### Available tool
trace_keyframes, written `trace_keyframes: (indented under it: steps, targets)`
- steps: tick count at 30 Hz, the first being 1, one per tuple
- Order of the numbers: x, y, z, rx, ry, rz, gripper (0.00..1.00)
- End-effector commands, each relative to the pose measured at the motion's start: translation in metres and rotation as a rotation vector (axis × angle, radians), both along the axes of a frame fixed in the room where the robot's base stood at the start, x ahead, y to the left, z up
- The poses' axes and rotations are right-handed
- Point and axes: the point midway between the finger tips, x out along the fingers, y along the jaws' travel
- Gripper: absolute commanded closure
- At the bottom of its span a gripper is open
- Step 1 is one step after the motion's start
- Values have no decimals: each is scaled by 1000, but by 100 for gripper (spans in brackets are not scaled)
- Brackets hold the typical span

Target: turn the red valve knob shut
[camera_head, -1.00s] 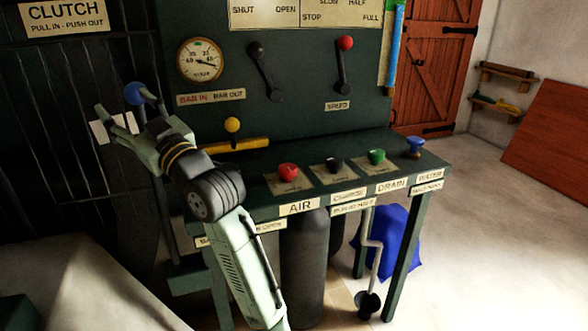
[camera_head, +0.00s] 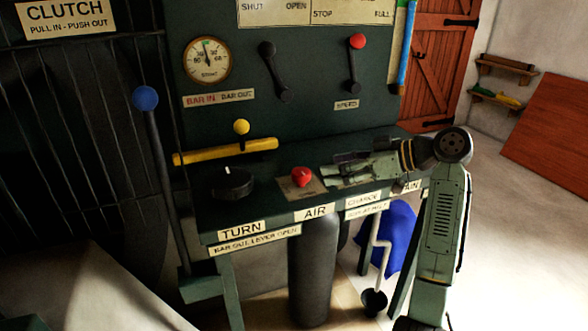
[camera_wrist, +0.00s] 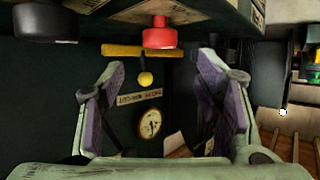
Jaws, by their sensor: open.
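The red valve knob (camera_head: 303,177) sits on a square plate on the bench top, above the AIR label (camera_head: 314,212). My gripper (camera_head: 328,178) is low over the bench to the right of the knob, its fingers pointing left at it. A small gap seems to remain between fingertips and knob. In the wrist view the red knob (camera_wrist: 160,36) lies beyond the two spread fingers, near the middle, above the gap between the fingertips (camera_wrist: 162,68). The jaws are open and empty. My gripper and arm hide the other valve knobs on the right.
A black knob (camera_head: 233,183) stands left of the red one. Behind are a yellow bar (camera_head: 225,151) with a yellow ball, a gauge (camera_head: 207,62) and two panel levers. A tall blue-topped lever (camera_head: 145,98) stands at the left. A blue sack (camera_head: 398,240) lies under the bench.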

Motion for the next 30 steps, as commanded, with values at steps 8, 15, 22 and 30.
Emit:
trace_keyframes:
  steps: [8,15,22,30]
  targets:
    - [18,46,-19,0,2,2,42]
    - [31,77,-33,0,0,1,42]
    - [35,86,-38,-1,0,-1,42]
    - [36,86,-38,-1,0,-1,46]
